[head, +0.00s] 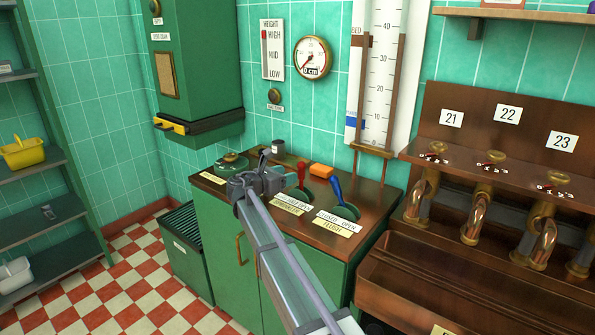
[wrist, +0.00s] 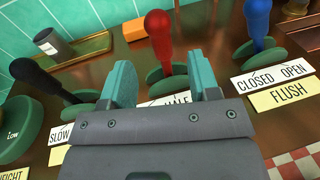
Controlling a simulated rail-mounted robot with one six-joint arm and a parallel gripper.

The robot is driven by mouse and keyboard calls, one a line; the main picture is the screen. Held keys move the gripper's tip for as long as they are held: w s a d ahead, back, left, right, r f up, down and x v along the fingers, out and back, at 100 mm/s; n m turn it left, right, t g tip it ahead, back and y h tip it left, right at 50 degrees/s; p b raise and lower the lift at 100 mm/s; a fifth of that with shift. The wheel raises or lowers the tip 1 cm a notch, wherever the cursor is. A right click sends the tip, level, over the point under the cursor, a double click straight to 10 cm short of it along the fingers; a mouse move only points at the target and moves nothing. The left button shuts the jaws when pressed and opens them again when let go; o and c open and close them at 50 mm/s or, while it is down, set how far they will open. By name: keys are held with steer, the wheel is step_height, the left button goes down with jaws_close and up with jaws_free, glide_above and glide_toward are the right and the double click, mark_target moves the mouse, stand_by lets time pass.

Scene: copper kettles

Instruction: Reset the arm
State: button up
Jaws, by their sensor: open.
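My arm reaches from the bottom of the head view to the counter on the green cabinet. My gripper (head: 262,165) is above the counter, near the levers. In the wrist view my gripper (wrist: 165,90) has its two teal fingers apart, with nothing held between them. A red-handled lever (wrist: 159,40) stands upright just beyond the fingers. A blue-handled lever (wrist: 257,22) is to the right, by a label reading CLOSED OPEN and FLUSH. A black-handled lever (wrist: 45,80) leans to the left, by a SLOW label partly hidden by my gripper.
The counter (head: 378,208) also holds a dark cup (wrist: 52,44) and an orange block (head: 321,170). A height panel (head: 272,50), a round gauge (head: 311,58) and a tall scale are on the wall. Copper taps 21, 22 and 23 (head: 482,205) stand right.

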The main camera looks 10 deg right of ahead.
steer(key=v, duration=0.3)
steer(key=shift+s+a, duration=0.1)
steer(key=s+d+m+g+y+p, duration=0.1)
steer(key=s+d+m, duration=0.1)
steer(key=s, duration=0.2)
steer(key=s+d+f+m+g+y+p, duration=0.1)
steer(key=s+d+m+p, duration=0.1)
steer(key=s+m, duration=0.1)
steer(key=s+d+f+m+g+y+p, duration=0.1)
steer(key=s+d+m, duration=0.1)
steer(key=s, duration=0.3)
steer(key=shift+s+d+f+g+y+p, duration=0.1)
steer(key=shift+s+f+g+y+p, duration=0.1)
steer(key=shift+s+g+y+p, duration=0.1)
steer(key=s+a+f+m+g+y+p, duration=0.1)
steer(key=s+m+y+p, duration=0.1)
steer(key=s+m, duration=0.3)
steer(key=s+a+m+g+y+p, duration=0.1)
steer(key=s+m+y, duration=0.4)
steer(key=s, duration=0.8)
steer(key=s+a+f+m+g+y+p, duration=0.1)
steer(key=s+m+g+y+p, duration=0.1)
steer(key=s+m, duration=0.4)
steer(key=s+y+p, duration=0.1)
steer(key=s+y, duration=0.1)
steer(key=shift+s+a+f+m, duration=0.2)
steer(key=shift+s+f+m, duration=0.1)
steer(key=shift+s, duration=0.1)
steer(key=shift+o, duration=0.3)
